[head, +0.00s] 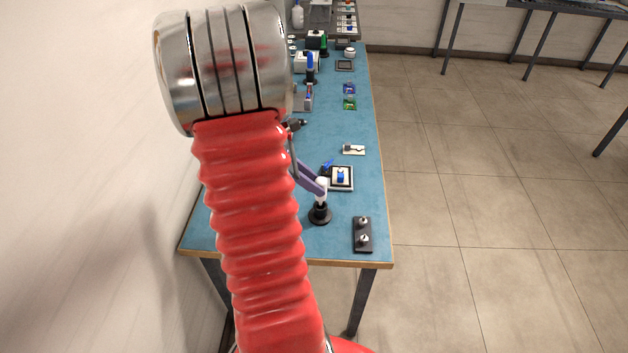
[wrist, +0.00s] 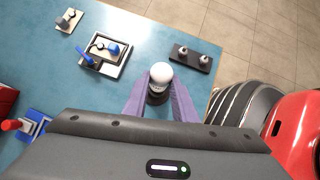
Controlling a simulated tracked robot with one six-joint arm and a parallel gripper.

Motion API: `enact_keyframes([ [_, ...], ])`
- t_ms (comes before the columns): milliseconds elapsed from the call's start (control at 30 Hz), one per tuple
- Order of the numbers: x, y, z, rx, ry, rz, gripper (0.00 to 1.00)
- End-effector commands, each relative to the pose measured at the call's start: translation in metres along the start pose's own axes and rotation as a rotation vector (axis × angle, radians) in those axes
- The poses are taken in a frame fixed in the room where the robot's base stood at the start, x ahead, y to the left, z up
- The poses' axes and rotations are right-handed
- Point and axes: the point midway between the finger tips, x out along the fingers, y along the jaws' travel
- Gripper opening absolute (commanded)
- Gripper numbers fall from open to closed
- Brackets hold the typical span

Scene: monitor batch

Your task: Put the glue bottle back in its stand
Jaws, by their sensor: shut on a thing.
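The white glue bottle (head: 321,187) is upright near the front end of the blue table; in the wrist view its rounded white top (wrist: 161,72) shows between the fingers. The round black stand (head: 320,215) is directly below it on the table, and its dark rim (wrist: 157,98) shows under the bottle in the wrist view. My gripper (head: 316,184) has purple fingers, shut on the bottle from both sides. The bottle's lower end meets the stand in the picture, but I cannot tell whether it is fully seated.
A framed tray (head: 341,187) with blue parts lies just beyond the bottle. A black block with two silver knobs (head: 362,246) is to the right near the front edge. A small white plate (head: 354,150) lies farther back. Other items crowd the far end.

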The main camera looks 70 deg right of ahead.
Motion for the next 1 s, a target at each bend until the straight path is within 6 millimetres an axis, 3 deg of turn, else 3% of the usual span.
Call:
enact_keyframes([
  [1000,0.013,0.000,-0.011,0.000,0.001,0.000,0.03],
])
